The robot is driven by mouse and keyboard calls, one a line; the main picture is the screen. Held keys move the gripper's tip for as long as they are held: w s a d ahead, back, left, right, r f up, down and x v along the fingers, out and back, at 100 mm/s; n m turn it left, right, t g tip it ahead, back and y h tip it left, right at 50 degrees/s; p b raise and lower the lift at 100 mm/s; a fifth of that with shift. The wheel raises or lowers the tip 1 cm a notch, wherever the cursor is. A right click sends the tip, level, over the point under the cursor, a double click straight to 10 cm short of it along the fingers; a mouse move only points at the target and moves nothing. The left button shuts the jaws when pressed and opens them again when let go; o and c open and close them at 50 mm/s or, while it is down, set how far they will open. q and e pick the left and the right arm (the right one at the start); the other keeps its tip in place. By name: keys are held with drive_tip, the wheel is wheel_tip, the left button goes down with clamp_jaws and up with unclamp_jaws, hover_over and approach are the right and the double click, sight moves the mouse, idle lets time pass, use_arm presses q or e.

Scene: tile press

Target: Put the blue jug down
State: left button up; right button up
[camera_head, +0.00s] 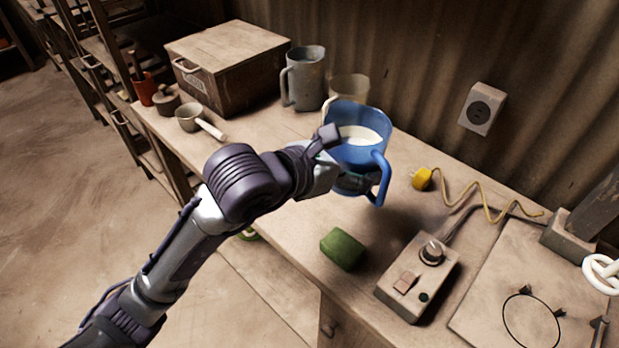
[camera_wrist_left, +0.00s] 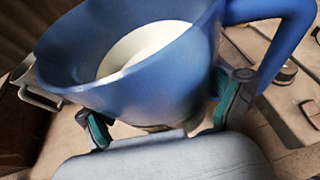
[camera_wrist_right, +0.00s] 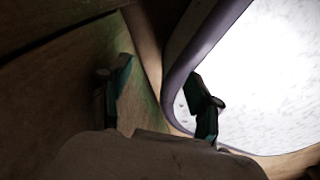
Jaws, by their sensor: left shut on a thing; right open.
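The blue jug (camera_head: 352,118) has a side handle and holds something white inside, near its rim. My left gripper (camera_head: 345,160) is shut on the jug's body from the near left side. The jug is nearly upright and looks held above the workbench (camera_head: 285,222), with a shadow on the bench to its right. In the left wrist view the jug (camera_wrist_left: 150,80) fills the space between the fingers of the left gripper (camera_wrist_left: 163,110), handle at upper right. My right gripper (camera_wrist_right: 160,97) is open and empty; it is out of the head view.
A green block (camera_head: 342,249) and a control box (camera_head: 418,278) lie in front of the jug. A yellow plug (camera_head: 422,179) with a coiled cord lies right. Behind stand a grey jug (camera_head: 304,78), a pale cup (camera_head: 349,87) and a wooden box (camera_head: 228,65).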

use_arm(q)
drive_tip(key=w+a+f, duration=0.3)
drive_tip(key=w+a, duration=0.1)
drive_tip(key=a, duration=0.1)
drive_tip(key=w+a+f, duration=0.2)
drive_tip(key=w, duration=0.1)
drive_tip(key=shift+a+f, duration=0.2)
drive_tip(key=shift+f, duration=0.15)
drive_tip(key=shift+w+a+f, duration=0.35)
drive_tip(key=shift+f+p, duration=0.35)
drive_tip(key=shift+f, duration=1.6)
use_arm(e)
drive_tip(key=shift+s+a+r, duration=0.15)
drive_tip(key=shift+s+r, duration=0.1)
drive_tip(key=shift+r, duration=0.15)
use_arm(q)
drive_tip(key=o, duration=1.3)
drive_tip(key=shift+f, duration=0.25)
drive_tip(key=shift+o, duration=0.6)
